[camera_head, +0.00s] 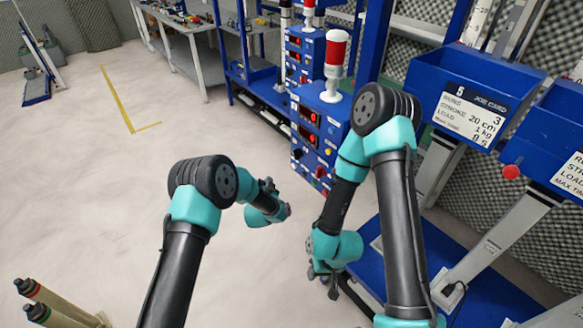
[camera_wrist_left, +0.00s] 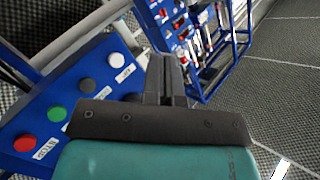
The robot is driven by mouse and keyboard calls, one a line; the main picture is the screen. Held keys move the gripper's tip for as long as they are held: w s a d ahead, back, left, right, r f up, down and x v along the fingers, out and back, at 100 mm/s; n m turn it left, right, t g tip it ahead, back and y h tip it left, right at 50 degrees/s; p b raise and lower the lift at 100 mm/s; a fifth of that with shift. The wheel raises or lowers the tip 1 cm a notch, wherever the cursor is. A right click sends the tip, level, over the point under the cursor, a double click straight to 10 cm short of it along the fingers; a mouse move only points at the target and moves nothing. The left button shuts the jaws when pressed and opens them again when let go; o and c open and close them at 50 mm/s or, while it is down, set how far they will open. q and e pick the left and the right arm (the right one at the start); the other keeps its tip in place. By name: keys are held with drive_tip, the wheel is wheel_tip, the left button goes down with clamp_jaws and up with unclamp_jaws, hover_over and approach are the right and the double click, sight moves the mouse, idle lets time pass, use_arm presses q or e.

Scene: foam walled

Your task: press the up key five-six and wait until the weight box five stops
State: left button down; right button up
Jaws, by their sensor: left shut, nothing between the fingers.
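My left gripper (camera_head: 269,186) is small and partly hidden by its wrist in the head view. In the left wrist view its dark fingers (camera_wrist_left: 165,78) are together with nothing between them, in front of a blue key panel. That panel carries a red key (camera_wrist_left: 25,143), a green key (camera_wrist_left: 57,113), a black key (camera_wrist_left: 87,86) and a white key (camera_wrist_left: 115,59). Weight box five (camera_head: 470,80) is blue with a job card, at the right. My right gripper (camera_head: 328,282) hangs low; its jaw state is unclear.
A blue control tower (camera_head: 310,125) with red displays and a red-white beacon (camera_head: 334,60) stands ahead. Another blue box (camera_head: 562,120) is at the right edge. A blue platform (camera_head: 490,295) lies below. Workbenches (camera_head: 185,40) stand behind; the floor at left is mostly clear.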

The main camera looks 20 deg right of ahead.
sight(294, 166)
use_arm(q)
drive_tip(key=w+d, duration=0.3)
drive_tip(key=d, duration=0.5)
drive_tip(key=shift+d, duration=0.2)
idle(2.1)
drive_tip(key=shift+d, duration=0.25)
